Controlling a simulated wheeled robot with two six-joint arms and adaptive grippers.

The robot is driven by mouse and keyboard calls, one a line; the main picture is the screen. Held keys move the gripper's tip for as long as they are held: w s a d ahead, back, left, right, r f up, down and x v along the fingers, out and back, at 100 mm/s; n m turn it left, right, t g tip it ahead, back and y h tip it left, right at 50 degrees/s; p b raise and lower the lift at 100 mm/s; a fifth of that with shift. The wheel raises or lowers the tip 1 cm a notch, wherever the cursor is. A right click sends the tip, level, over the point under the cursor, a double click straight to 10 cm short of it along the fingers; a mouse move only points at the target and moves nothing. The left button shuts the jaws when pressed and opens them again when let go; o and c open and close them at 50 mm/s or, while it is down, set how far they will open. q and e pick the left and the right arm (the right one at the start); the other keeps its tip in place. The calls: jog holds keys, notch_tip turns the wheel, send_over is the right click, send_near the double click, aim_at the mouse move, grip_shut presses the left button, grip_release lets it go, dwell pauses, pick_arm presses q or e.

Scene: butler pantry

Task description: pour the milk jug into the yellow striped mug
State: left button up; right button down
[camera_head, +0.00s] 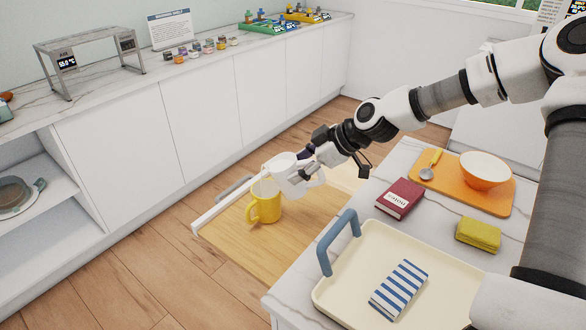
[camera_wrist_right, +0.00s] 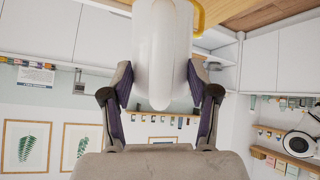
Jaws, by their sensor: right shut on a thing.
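The yellow mug (camera_head: 264,203) stands upright on a pulled-out wooden board (camera_head: 235,228), its handle toward the lower left; its stripes are hard to make out. My right gripper (camera_head: 307,172) is shut on the white milk jug (camera_head: 281,162), which is at the mug's rim and looks tilted over it. In the right wrist view the jug (camera_wrist_right: 160,55) sits between both fingers, and a yellow edge of the mug (camera_wrist_right: 202,14) shows beyond it. I cannot make out a stream of milk, and the mug's inside is mostly hidden. My left gripper is not in view.
A counter at right holds a cream tray (camera_head: 345,292) with a striped cloth (camera_head: 399,288), a red book (camera_head: 400,198), a yellow sponge or cloth (camera_head: 478,235), and an orange board (camera_head: 450,185) with a bowl (camera_head: 486,168). White cabinets (camera_head: 120,135) line the left wall.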

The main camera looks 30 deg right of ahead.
aim_at(306, 184)
jog(key=shift+s+d+f+p, duration=0.2)
jog(key=shift+f+p, duration=0.1)
jog(key=shift+p, duration=0.35)
jog(key=shift+s+d+f+p, duration=0.2)
jog(key=shift+d+f+p, duration=0.05)
jog(key=shift+f+p, duration=0.45)
jog(key=shift+s+d+f, duration=0.1)
jog(key=shift+f, duration=0.3)
jog(key=shift+r, duration=0.1)
jog(key=shift+r+g+h+p, duration=0.3)
jog(key=shift+g+h+p, duration=0.25)
jog(key=shift+p, duration=0.6)
